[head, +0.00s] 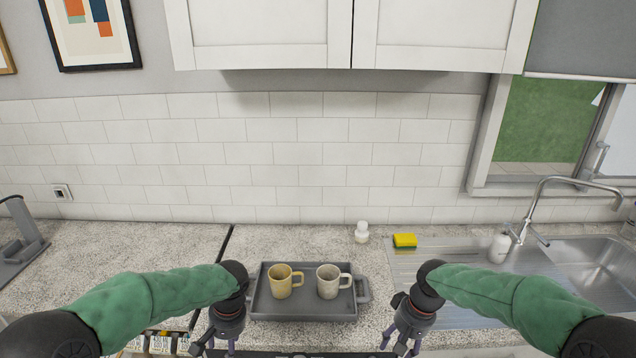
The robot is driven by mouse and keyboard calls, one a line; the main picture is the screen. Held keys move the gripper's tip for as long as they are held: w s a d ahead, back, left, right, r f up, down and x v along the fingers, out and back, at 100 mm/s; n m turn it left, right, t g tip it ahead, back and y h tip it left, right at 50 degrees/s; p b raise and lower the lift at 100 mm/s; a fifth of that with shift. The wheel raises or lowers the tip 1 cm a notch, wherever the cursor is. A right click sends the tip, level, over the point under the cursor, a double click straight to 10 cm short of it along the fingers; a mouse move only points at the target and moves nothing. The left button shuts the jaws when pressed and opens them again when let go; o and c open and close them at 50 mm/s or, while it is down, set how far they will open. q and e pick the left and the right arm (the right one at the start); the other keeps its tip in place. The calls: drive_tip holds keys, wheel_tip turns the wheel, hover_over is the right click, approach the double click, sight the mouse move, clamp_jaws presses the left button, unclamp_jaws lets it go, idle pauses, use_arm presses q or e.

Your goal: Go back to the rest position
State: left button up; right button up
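My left gripper (213,347) hangs pointing down at the counter's front edge, left of a grey tray. Its purple fingers look spread, with nothing between them. My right gripper (400,344) hangs likewise to the right of the tray, its fingers apart and empty. Both fingertips are near the bottom of the head view and partly cut off or hard to make out. The grey tray (305,309) lies on the counter between the grippers. A yellow mug (280,283) and a whitish mug (327,284) stand upright on it, handles to the right.
A small white bottle (361,233) and a yellow-green sponge (404,240) stand behind the tray to the right. A steel sink (590,262) with a tap (540,205) and a white dispenser (499,248) is at right. The speckled counter (130,250) is clear at back left.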

use_arm(q)
drive_tip(key=s+d+f+h+b, duration=0.15)
drive_tip(key=s+d+f, duration=0.3)
drive_tip(key=f, duration=0.55)
drive_tip(key=s+d+f+h, duration=0.3)
drive_tip(key=s+d+f, duration=0.15)
drive_tip(key=f, duration=0.55)
use_arm(e)
drive_tip(key=s+a+f+y, duration=0.1)
drive_tip(key=s+a+f, duration=0.2)
drive_tip(key=f, duration=0.7)
drive_tip(key=s+a+f, duration=0.3)
drive_tip(key=s+f, duration=0.1)
drive_tip(key=f, duration=0.5)
use_arm(q)
drive_tip(key=s+d+f+n+h+b, duration=0.1)
drive_tip(key=s+d+f+n, duration=0.1)
drive_tip(key=s+f, duration=1)
drive_tip(key=shift+s+d+n+h+b, duration=0.2)
drive_tip(key=shift+d+n+h+b, duration=0.15)
drive_tip(key=shift+d, duration=0.35)
use_arm(e)
drive_tip(key=s+a+f+m, duration=0.2)
drive_tip(key=s+a+f, duration=0.1)
drive_tip(key=s+f, duration=1)
drive_tip(key=shift+s+a+y, duration=0.4)
drive_tip(key=shift+s, duration=0.3)
